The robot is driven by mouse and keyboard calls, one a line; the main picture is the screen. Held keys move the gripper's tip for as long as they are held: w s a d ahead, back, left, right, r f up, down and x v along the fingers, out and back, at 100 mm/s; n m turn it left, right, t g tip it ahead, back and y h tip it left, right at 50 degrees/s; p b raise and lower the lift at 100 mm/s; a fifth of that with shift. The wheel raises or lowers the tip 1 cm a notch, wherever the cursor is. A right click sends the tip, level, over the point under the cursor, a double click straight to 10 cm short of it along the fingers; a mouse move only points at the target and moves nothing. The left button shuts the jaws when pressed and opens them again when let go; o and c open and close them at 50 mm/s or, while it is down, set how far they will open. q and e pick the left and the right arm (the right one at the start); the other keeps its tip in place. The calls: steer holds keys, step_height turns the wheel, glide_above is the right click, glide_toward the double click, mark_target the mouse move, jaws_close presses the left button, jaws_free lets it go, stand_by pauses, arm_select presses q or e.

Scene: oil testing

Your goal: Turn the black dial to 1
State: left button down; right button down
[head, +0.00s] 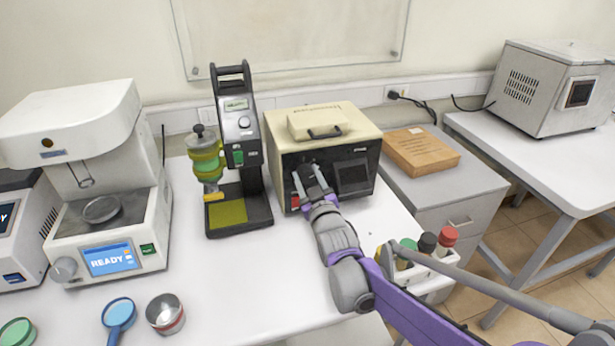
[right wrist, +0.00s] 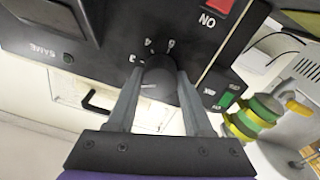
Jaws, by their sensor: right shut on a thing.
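The black dial (right wrist: 157,76) is on the black front panel of a beige box-shaped device (head: 330,115). In the right wrist view it is round, with a short pale mark on its face and small white numerals along one side, one of them a 4. I cannot read the setting reliably. My right gripper (right wrist: 157,82) is shut on the dial, one finger on each side. In the head view my right gripper (head: 312,178) reaches the device's front and hides the dial. My left gripper is not in view.
A red ON switch (right wrist: 222,7) is on the panel near the dial. A black stand device (head: 240,130) is close on the left. A white rack with bottles (head: 436,283) is beside my right arm. A silver cup (head: 165,314) stands at the front.

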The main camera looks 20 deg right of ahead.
steer(key=n, duration=0.6)
steer(key=shift+n+y, duration=0.3)
steer(key=shift+n, duration=0.1)
steer(key=n+p, duration=0.1)
steer(key=n, duration=0.5)
steer(key=shift+f, duration=0.15)
steer(key=shift+n, duration=0.3)
steer(key=shift+c, duration=1.5)
jaws_free()
steer(key=shift+s, duration=0.1)
steer(key=s, duration=1)
steer(key=shift+s+d+f+b, duration=0.25)
steer(key=shift+s+d+b, duration=0.05)
steer(key=shift+s+d, duration=0.05)
